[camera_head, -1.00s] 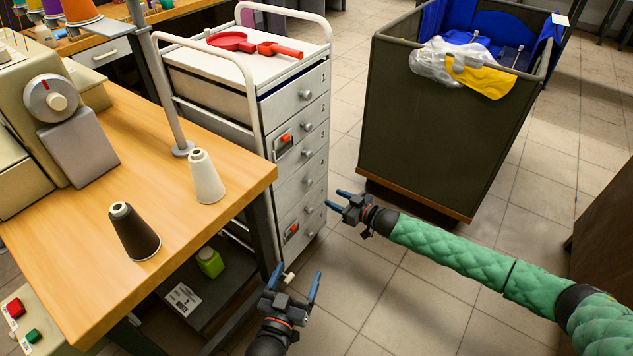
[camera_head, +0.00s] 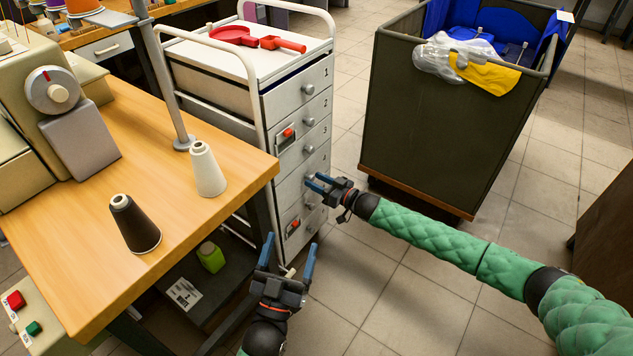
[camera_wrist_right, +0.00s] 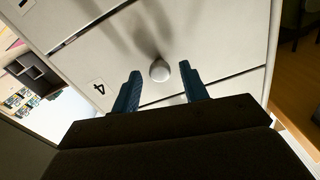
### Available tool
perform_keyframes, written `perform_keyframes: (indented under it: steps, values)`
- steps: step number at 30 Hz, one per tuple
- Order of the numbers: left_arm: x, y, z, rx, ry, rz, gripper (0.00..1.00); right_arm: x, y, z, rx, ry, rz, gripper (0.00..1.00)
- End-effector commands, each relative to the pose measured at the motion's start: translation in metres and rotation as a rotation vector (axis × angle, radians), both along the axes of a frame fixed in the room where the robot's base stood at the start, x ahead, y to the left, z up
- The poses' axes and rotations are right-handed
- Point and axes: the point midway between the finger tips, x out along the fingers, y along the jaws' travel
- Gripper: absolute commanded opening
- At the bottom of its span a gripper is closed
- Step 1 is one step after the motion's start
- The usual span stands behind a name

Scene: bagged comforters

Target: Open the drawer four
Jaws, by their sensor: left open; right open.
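The white drawer cabinet (camera_head: 262,120) stands left of centre in the head view, its numbered drawers facing right. Drawer four shows in the right wrist view with its label "4" (camera_wrist_right: 99,88) and its round knob (camera_wrist_right: 159,70). My right gripper (camera_head: 313,182) is open at the front of drawer four. In the right wrist view its two blue fingers (camera_wrist_right: 158,88) stand either side of the knob, with gaps between; whether they reach past it I cannot tell. My left gripper (camera_head: 289,258) is open and empty, low beside the wooden table's front corner. Drawer four looks shut.
The wooden sewing table (camera_head: 95,235) with thread cones stands at left, close to the cabinet. A dark bin (camera_head: 440,130) with blue and yellow items stands right of the cabinet. Red tools (camera_head: 232,35) lie on the cabinet top. Floor is clear in front.

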Motion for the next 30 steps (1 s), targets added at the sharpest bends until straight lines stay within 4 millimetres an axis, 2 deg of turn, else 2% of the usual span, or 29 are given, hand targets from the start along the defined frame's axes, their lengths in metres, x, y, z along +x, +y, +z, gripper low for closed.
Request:
perform_keyframes:
  steps: [4,12,19,30]
  values:
    - [-0.0012,0.0007,0.0073,-0.005,-0.023,0.001,0.79,0.0039,0.0044,0.0003,-0.001,-0.001,-0.001,0.44]
    - [-0.0013,0.0010,0.0087,-0.005,-0.026,0.002,0.79,0.0043,0.0049,0.0004,-0.001,-0.001,-0.001,0.44]
    - [-0.0011,0.0010,0.0089,-0.005,-0.027,0.001,0.79,0.0042,0.0048,0.0004,-0.001,-0.001,-0.001,0.00]
    - [0.0015,0.0001,0.0027,0.000,0.001,-0.001,0.79,0.0019,0.0018,0.0007,-0.001,0.001,-0.001,0.00]
